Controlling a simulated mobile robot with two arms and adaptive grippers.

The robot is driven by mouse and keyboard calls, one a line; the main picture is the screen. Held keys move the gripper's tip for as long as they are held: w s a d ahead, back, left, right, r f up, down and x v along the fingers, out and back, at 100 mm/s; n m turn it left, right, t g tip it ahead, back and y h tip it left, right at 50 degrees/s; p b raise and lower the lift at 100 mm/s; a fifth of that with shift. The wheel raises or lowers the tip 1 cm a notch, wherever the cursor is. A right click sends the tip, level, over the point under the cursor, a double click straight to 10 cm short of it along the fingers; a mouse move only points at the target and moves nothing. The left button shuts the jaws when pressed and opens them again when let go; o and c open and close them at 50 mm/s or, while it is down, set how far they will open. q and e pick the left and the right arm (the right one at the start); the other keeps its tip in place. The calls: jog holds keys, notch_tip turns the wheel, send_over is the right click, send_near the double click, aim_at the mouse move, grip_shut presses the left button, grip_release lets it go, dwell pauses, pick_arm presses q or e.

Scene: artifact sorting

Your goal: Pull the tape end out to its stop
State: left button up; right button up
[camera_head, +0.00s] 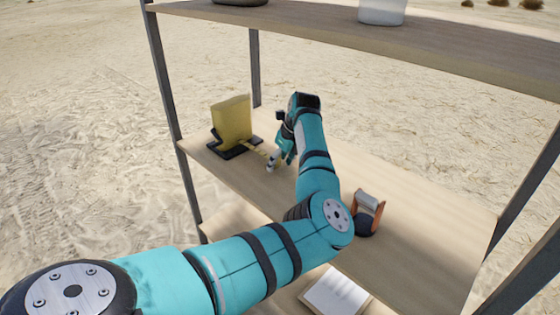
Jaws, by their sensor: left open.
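A yellow block-shaped body (231,121) stands upright on a black base on the middle shelf, at its left end. A short yellow tape strip (260,149) runs from it to the right along the shelf. A small pale and dark piece (271,165) is at the strip's outer end. My left gripper (284,156) is open and points down just right of that end. It is small in the view, so I cannot tell whether it touches the tape. My right gripper is not in view.
An orange and dark object with a grey top (367,213) stands on the middle shelf (425,240), right of my left arm. The upper shelf (450,50) overhangs, holding a white container (382,11). A white panel (336,294) lies below. Shelf posts stand at both sides.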

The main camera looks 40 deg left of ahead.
pick_arm(q)
jog(key=shift+r, duration=0.1)
jog(key=v, duration=1.1)
jog(key=shift+d+r, duration=0.25)
jog(key=shift+r, duration=0.1)
